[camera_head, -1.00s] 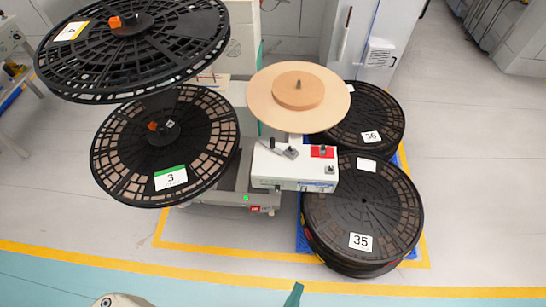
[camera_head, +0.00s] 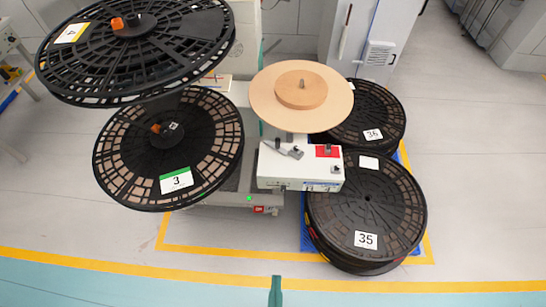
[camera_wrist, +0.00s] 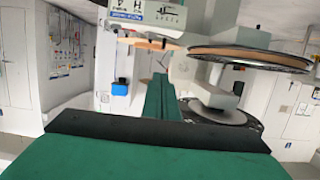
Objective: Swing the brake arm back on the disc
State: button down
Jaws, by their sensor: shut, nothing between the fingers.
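The tan disc (camera_head: 335,100) with a smaller raised hub (camera_head: 301,92) lies flat above the white control box (camera_head: 300,172) in the head view. A short grey lever (camera_head: 287,151) sits on the box top just below the disc's near edge; it may be the brake arm, and I see it apart from the tan face. My gripper (camera_head: 275,290) shows only as a green tip at the bottom edge, well short of the box. In the wrist view my green gripper (camera_wrist: 160,98) is shut and empty, with the machine beyond it.
A large black reel labelled 4 (camera_head: 180,45) overhangs the black reel labelled 3 (camera_head: 205,150) at left. Stacked black reels labelled 35 (camera_head: 365,210) and 36 (camera_head: 365,115) stand at right. The floor (camera_head: 480,150) farther right is clear.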

jog(key=m+h, duration=0.7)
jog(key=h, duration=0.3)
send_near(284, 161)
jog(key=s+a+r, duration=0.2)
jog(key=s+r, duration=0.1)
jog(key=s, duration=0.1)
jog(key=shift+w+a, duration=0.2)
jog(key=shift+w, duration=0.05)
jog(key=shift+w+d, duration=0.1)
jog(key=x, duration=1.3)
jog(key=shift+w+d+f, duration=0.2)
jog(key=shift+w+d, duration=0.05)
jog(key=shift+w, duration=0.1)
